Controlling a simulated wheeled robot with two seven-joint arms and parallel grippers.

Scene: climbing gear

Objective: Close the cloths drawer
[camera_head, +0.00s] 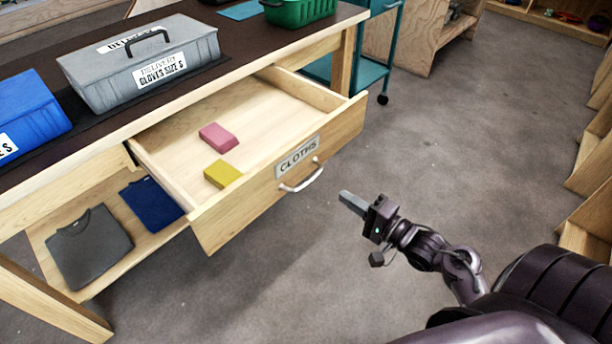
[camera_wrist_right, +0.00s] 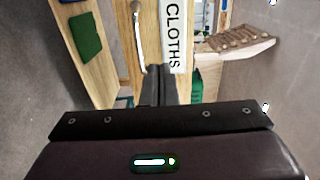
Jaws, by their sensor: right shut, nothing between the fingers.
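The cloths drawer (camera_head: 285,190) stands pulled out from under the table, with a "CLOTHS" label and a metal handle (camera_head: 302,177) on its front. A pink cloth (camera_head: 218,137) and a yellow cloth (camera_head: 222,173) lie inside it. My right gripper (camera_head: 347,200) is shut and empty, a little in front of the drawer and to the right of the handle, apart from it in the head view. In the right wrist view the fingers (camera_wrist_right: 158,85) point at the drawer front, near the label (camera_wrist_right: 173,35) and handle (camera_wrist_right: 138,22). My left gripper is not in view.
A grey glove box (camera_head: 140,65), a blue box (camera_head: 30,110) and a green basket (camera_head: 298,10) stand on the tabletop. Folded grey (camera_head: 88,247) and blue (camera_head: 150,203) shirts lie on the lower shelf. A teal cart (camera_head: 370,70) stands behind.

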